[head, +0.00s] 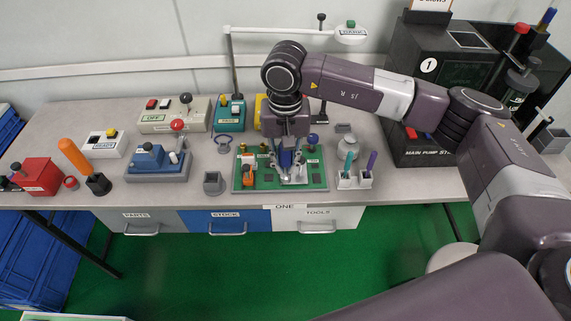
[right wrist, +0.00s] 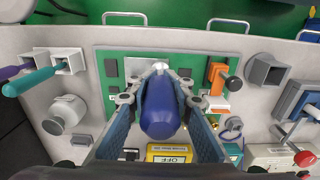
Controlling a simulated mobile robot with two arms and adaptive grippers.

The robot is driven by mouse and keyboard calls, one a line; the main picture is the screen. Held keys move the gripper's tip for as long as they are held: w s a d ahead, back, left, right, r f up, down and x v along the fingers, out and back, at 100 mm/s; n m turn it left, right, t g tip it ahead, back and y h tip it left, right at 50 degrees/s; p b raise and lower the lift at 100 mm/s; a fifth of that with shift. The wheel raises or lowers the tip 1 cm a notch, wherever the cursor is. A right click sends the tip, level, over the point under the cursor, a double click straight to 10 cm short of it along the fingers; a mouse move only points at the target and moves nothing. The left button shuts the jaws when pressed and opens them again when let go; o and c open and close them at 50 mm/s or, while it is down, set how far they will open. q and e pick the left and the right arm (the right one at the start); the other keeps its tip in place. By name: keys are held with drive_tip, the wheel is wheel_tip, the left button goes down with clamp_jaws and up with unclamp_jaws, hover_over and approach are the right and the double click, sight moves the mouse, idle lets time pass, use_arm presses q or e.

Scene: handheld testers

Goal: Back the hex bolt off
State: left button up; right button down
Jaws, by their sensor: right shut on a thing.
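My right gripper (head: 291,172) points down over the green board (head: 244,181) at the front of the bench. In the right wrist view my right gripper (right wrist: 159,103) is shut on a rounded dark blue handle (right wrist: 161,110), which stands between its two fingers. A short pale metal tip (right wrist: 158,67) shows beyond the handle, over a grey plate (right wrist: 135,68) on the board. I cannot make out the hex bolt; the handle and fingers cover that spot, and I cannot tell whether the tip touches it. My left gripper is not in view.
An orange-handled part (head: 248,169) stands on the board's left side. A white holder (head: 346,182) with teal and purple tools is close on the right. A small grey open box (head: 213,184) is left of the board. Control boxes and the black main pump station (head: 418,151) stand around.

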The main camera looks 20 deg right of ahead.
sight(285, 154)
drive_tip(key=shift+n+b, duration=0.45)
drive_tip(key=shift+n, duration=0.15)
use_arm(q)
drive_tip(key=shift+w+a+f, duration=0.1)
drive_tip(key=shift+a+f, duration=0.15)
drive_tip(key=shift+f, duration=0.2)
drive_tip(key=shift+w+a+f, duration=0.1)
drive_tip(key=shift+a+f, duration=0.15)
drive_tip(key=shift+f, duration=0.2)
use_arm(e)
drive_tip(key=shift+n, duration=0.3)
use_arm(q)
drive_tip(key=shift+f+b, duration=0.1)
drive_tip(key=shift+b, duration=0.25)
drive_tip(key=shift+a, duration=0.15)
use_arm(e)
drive_tip(key=shift+r, duration=0.1)
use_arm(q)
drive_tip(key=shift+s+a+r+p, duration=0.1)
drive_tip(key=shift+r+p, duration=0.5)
use_arm(e)
drive_tip(key=shift+r, duration=1.7)
